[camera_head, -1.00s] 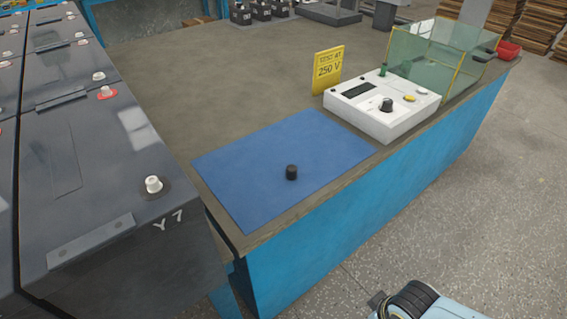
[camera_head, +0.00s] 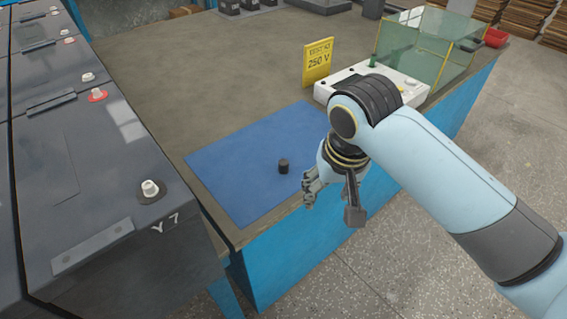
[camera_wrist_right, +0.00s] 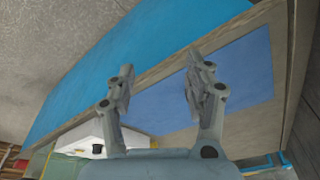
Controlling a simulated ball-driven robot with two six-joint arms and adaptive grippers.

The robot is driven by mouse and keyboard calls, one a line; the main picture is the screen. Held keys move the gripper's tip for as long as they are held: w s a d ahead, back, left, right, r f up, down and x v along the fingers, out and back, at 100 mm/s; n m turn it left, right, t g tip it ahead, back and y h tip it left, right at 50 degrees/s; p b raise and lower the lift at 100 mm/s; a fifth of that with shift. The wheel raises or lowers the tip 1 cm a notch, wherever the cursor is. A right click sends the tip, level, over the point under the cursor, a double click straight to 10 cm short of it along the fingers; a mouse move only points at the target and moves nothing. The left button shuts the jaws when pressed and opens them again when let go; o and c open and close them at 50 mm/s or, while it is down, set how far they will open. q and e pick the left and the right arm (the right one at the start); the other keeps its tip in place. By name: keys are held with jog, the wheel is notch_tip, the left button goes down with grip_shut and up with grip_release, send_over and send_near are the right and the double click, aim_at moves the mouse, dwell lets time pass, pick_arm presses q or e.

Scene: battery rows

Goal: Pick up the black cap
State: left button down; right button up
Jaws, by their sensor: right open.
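The black cap (camera_head: 284,166) is a small dark cylinder standing on the blue mat (camera_head: 235,160) on the bench top, in the head view. My right gripper (camera_head: 308,200) is just right of the cap and nearer the camera, by the bench's front edge, apart from the cap. In the right wrist view my right gripper (camera_wrist_right: 160,78) has its two fingers spread with nothing between them. The mat (camera_wrist_right: 248,75) shows behind the fingers there, and I cannot make out the cap in that view. My left gripper is not in view.
Large dark battery blocks (camera_head: 80,160) stand left of the bench. A white tester box (camera_head: 335,92), partly hidden by my right arm, a yellow sign (camera_head: 318,62) and a clear green-tinted case (camera_head: 425,50) stand on the right.

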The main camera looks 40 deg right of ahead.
aim_at(284, 162)
jog(key=w+d+r+m+g, duration=0.2)
jog(key=w+r+m, duration=0.1)
jog(key=w+m, duration=1.2)
jog(key=shift+n+y, duration=0.4)
jog(key=shift+n, duration=0.4)
jog(key=f, duration=0.3)
jog(key=w+f+b, duration=0.1)
jog(key=f, duration=0.3)
jog(key=f+b, duration=0.1)
jog(key=f, duration=0.2)
jog(key=shift+w+f, duration=0.2)
jog(key=shift+w, duration=0.1)
jog(key=c, duration=0.9)
